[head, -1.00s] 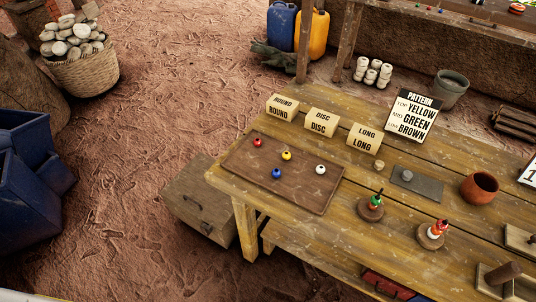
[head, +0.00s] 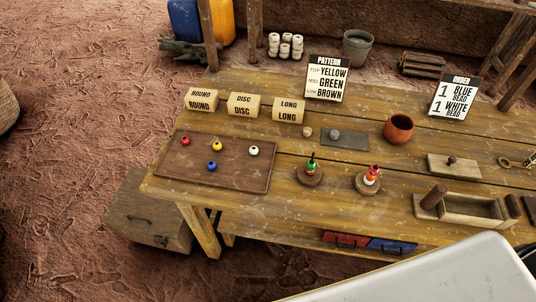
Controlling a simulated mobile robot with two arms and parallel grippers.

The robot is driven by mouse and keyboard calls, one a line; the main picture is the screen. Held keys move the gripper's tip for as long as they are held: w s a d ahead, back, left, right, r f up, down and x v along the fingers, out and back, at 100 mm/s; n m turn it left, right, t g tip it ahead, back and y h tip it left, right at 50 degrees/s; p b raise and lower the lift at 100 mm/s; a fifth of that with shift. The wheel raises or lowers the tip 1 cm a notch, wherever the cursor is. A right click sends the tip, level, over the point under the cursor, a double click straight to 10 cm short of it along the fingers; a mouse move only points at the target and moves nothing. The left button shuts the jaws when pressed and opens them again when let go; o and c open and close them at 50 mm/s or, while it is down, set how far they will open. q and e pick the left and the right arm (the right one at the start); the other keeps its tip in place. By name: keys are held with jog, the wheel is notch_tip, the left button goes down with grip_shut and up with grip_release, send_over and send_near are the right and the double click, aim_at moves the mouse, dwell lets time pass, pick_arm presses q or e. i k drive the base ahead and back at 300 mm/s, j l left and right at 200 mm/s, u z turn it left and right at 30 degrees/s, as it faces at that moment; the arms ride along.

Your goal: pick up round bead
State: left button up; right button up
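Several small round beads lie spaced apart on a dark brown wooden board at the left end of the table: a red bead (head: 185,141), a yellow bead (head: 217,146), a blue bead (head: 211,166) and a white bead (head: 253,150). The board (head: 180,168) is flat with a thin rim. A block labelled ROUND (head: 201,99) stands behind it, beside blocks labelled DISC (head: 244,104) and LONG (head: 288,110). Neither of my grippers is in view.
Two bead stacks on round bases (head: 309,175) (head: 368,183), a clay pot (head: 398,128), a wooden box (head: 470,207) and signs reading PATTERN (head: 326,79) and ORDER (head: 454,95) stand on the table. Open ground lies left of it.

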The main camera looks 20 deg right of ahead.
aim_at(217, 145)
jog(key=i+j+z, duration=0.15)
jog(key=j+z, duration=0.25)
jog(key=i+j+z, duration=0.1)
jog(key=z, duration=0.3)
jog(key=j, duration=0.1)
